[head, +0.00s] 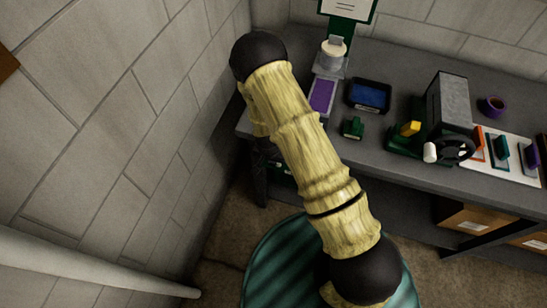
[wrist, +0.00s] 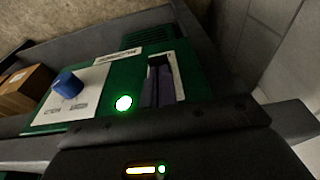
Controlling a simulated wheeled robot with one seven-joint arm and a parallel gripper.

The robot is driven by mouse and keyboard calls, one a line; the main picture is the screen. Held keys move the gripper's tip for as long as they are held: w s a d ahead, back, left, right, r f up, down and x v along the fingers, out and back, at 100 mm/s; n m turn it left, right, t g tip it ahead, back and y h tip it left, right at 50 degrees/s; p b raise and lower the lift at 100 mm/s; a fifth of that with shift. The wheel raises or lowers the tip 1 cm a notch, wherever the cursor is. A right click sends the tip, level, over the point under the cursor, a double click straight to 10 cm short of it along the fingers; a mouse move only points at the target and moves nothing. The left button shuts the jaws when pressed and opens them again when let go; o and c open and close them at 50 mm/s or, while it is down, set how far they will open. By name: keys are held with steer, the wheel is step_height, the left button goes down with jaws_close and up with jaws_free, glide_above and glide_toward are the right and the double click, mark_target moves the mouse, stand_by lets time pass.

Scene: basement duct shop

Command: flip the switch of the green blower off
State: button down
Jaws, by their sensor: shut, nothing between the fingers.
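In the wrist view the green blower (wrist: 130,62) fills the middle, with a pale panel on its top. A blue knob (wrist: 68,84) stands on the panel at the left, above two small printed marks too blurred to read. A green lamp (wrist: 124,103) on it is lit. My gripper (wrist: 159,66) is shut and empty; its dark fingers lie over the right part of the panel, right of the lamp and apart from the knob. I cannot tell whether they touch the panel or hide a switch there. In the head view my gripper is hidden.
The grey workbench (head: 394,150) carries a blue-lined tray (head: 369,95), a small green block (head: 353,128) and a machine with a black handwheel (head: 455,149). Cardboard boxes (head: 480,222) sit beneath. A block wall (head: 120,110) rises close on the left.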

steer(key=shift+s+f+t+b, duration=0.15)
steer(key=shift+s+t+b, duration=0.05)
steer(key=shift+t+b, duration=0.25)
steer(key=f+t+b, duration=0.1)
steer(key=b, duration=0.1)
steer(key=s+t+h+b, duration=0.1)
steer(key=b, duration=0.1)
steer(key=shift+a+f+t, duration=0.2)
steer(key=shift+f+t, duration=0.15)
steer(key=shift+f, duration=0.05)
steer(key=shift+w+d+r+t+h+b, duration=0.15)
steer(key=shift+t+h+b, duration=0.15)
steer(key=shift+t+b, duration=0.3)
steer(key=shift+w+a+r+t+h+b, duration=0.15)
steer(key=shift+t+h+b, duration=0.15)
steer(key=shift+t+b, duration=0.3)
steer(key=shift+d+f, duration=0.1)
